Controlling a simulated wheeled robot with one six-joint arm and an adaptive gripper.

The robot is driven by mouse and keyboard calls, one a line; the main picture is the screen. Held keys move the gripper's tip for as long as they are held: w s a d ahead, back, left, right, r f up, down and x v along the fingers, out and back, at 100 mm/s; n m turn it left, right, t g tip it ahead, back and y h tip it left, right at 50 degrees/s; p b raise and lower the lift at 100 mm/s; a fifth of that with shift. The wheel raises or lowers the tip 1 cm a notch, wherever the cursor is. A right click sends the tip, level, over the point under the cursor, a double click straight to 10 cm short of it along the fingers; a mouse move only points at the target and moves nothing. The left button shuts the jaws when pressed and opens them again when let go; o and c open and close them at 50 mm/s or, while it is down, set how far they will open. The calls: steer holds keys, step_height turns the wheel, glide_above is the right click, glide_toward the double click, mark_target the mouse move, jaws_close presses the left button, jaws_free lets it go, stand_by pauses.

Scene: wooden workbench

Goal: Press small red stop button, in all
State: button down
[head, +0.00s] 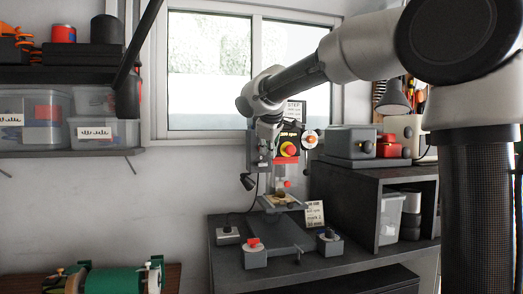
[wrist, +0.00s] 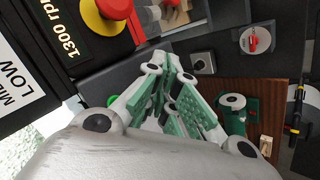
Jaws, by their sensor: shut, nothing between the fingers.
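In the wrist view, my gripper (wrist: 170,92) is shut and empty, its pale fingers with green pads close together beside the drill press's dark front. A large red mushroom button (wrist: 105,8) sits on a yellow base at the upper left; it also shows in the head view (head: 289,149). A green button (wrist: 112,100) peeks out left of the fingers, partly covered. I cannot make out a small red stop button beside it; my fingers hide part of that area. In the head view, my arm covers part of the press, and the fingertips are not clear.
On the bench stand a grey box with a red top piece (head: 253,244), a box with a dark knob (head: 228,236) and another box (head: 329,243). A small sign (head: 314,214) stands behind. A shelf unit (head: 345,192) is to the right.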

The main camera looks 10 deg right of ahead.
steer(key=shift+w, duration=0.2)
steer(key=shift+w, duration=0.25)
steer(key=shift+w, duration=0.3)
stand_by(0.8)
steer(key=shift+s, duration=0.75)
steer(key=s, duration=0.5)
stand_by(0.4)
stand_by(0.5)
